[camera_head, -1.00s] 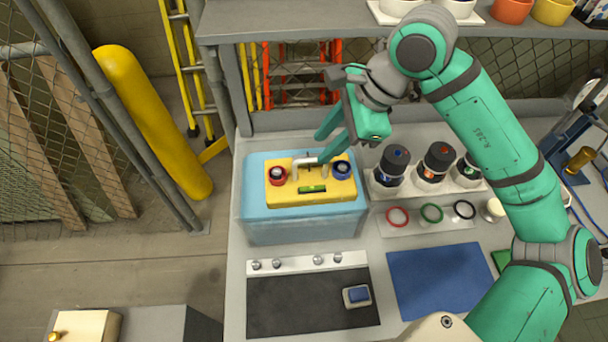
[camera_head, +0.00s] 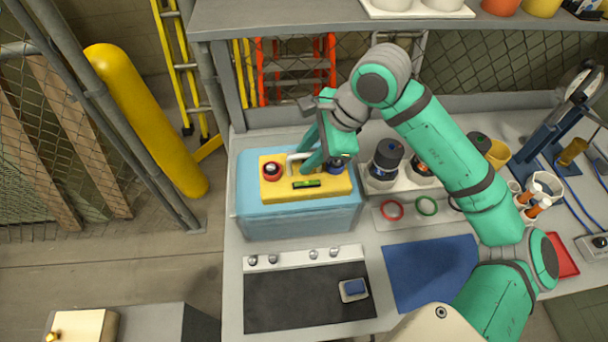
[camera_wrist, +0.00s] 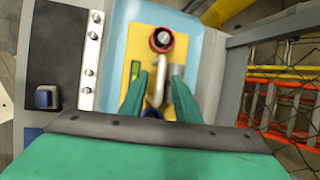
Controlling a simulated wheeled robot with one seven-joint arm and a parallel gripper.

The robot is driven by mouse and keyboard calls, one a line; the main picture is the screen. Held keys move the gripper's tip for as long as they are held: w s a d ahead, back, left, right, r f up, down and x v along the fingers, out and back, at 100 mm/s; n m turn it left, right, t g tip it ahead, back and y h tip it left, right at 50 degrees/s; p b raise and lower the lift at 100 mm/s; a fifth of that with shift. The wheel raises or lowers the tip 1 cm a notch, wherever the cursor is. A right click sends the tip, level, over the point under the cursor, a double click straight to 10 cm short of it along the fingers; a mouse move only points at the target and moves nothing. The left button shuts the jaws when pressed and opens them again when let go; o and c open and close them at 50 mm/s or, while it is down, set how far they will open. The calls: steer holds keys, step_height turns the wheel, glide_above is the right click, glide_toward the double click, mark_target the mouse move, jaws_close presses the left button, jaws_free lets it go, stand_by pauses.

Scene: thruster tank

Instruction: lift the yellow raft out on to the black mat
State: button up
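The yellow raft (camera_head: 335,190) sits in the light blue tank (camera_head: 300,220). It carries a red-ringed thruster (camera_head: 271,171), a blue one (camera_head: 336,167) partly behind my gripper, a green level vial (camera_head: 306,184) and a pale bar handle (camera_head: 292,161). My gripper (camera_head: 305,164) is down over the raft. In the wrist view my gripper (camera_wrist: 160,80) is open, with one finger on each side of the handle (camera_wrist: 159,85); I cannot tell whether either touches it. The black mat (camera_head: 290,300) lies in front of the tank and is bare apart from items at its edges.
A pale strip with several knobs (camera_head: 305,256) runs along the mat's back edge. A small blue-topped block (camera_head: 354,289) sits at the mat's right. A blue mat (camera_head: 430,270), colored rings and dark-capped bottles (camera_head: 387,160) stand right of the tank. A shelf (camera_head: 300,22) overhangs behind.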

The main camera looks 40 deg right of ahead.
jaws_close()
stand_by(1.2)
